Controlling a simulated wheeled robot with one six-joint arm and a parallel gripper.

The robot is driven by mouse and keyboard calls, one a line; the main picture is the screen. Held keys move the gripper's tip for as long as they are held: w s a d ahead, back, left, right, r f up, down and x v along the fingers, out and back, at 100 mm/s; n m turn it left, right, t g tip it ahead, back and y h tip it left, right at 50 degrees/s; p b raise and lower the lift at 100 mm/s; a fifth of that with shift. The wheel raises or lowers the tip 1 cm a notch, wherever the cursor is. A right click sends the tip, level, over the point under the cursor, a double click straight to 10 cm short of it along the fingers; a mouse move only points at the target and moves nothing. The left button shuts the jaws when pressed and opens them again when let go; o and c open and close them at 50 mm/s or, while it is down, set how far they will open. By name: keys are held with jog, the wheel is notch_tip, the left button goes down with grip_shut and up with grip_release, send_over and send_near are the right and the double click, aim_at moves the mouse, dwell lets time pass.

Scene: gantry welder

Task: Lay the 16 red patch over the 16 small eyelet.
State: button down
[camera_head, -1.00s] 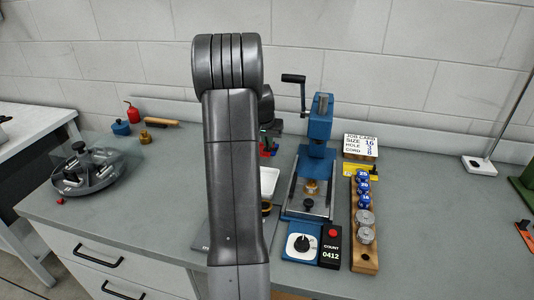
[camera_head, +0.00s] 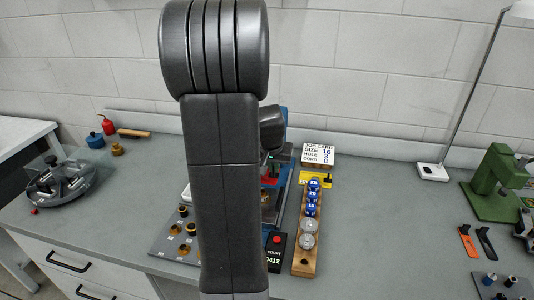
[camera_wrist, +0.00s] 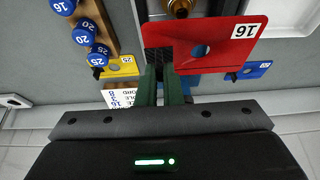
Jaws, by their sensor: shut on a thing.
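The red patch (camera_wrist: 218,44), a flat red plate with a hole and a white 16 label, is held in my gripper (camera_wrist: 162,62) in the wrist view. The fingers are shut on its left edge. In the head view, part of the red patch (camera_head: 269,182) shows low over the blue press, right of my arm. My arm hides much of the press in the head view.
A wooden rack (camera_head: 306,242) with blue numbered pieces and grey discs stands right of the press. The job card (camera_head: 320,155) and yellow patch (camera_head: 312,177) lie behind it. A counter box (camera_head: 277,250) stands in front.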

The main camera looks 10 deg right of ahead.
aim_at(276, 182)
jog(key=shift+s+d+r, duration=0.2)
jog(key=shift+s+d, duration=0.1)
jog(key=shift+s, duration=0.25)
jog(key=shift+s+d+f+b, duration=0.1)
jog(key=shift+f+b, duration=0.85)
jog(key=shift+f, duration=0.45)
jog(key=shift+s+f+b, duration=0.1)
jog(key=shift+f+b, duration=0.8)
jog(key=shift+f, duration=0.5)
jog(key=shift+f+b, duration=0.95)
jog(key=shift+f, duration=0.05)
jog(key=c, duration=1.5)
grip_release()
jog(key=shift+r, duration=0.1)
jog(key=v, duration=1.3)
jog(key=shift+r, duration=0.3)
